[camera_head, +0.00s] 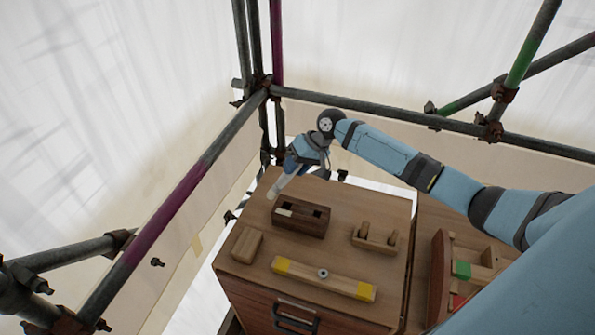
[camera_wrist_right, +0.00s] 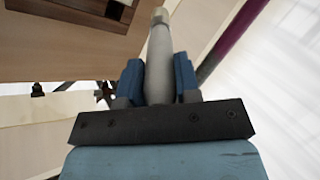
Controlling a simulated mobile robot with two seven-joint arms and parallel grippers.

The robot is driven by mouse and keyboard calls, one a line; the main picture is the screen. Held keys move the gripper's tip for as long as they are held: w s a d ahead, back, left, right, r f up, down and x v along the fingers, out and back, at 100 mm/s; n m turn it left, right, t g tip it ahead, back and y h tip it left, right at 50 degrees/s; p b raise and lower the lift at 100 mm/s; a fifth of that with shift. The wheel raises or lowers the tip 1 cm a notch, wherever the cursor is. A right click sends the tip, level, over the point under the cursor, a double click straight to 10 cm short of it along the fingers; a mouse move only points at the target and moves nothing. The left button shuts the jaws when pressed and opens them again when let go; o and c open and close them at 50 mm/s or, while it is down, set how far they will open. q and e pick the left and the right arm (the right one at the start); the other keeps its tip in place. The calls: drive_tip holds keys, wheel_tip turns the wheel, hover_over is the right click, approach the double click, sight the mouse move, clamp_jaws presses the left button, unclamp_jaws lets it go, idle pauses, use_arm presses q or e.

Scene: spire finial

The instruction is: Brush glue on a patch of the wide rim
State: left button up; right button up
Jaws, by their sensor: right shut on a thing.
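My right gripper (camera_head: 293,168) is above the back left part of the wooden cabinet top, at the end of my arm coming in from the right. Its two blue fingers (camera_wrist_right: 158,78) are shut on a pale grey, bottle-like tool (camera_wrist_right: 159,48) with a narrow neck and a tan tip. In the head view the tool's pale end (camera_head: 274,189) points down and left, close to a dark brown slotted block (camera_head: 313,222); I cannot tell whether they touch. No wide rim or glue patch can be made out. My left gripper is not in view.
The cabinet top (camera_head: 235,268) also holds a small wooden block (camera_head: 247,245), a pegged wooden holder (camera_head: 375,240) and a yellow-ended bar (camera_head: 323,279). Red and green pieces (camera_head: 462,269) lie at right. Scaffold tubes (camera_head: 190,185) run behind and left, with pale sheeting beyond.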

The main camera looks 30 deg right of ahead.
drive_tip(key=shift+r, duration=1.2)
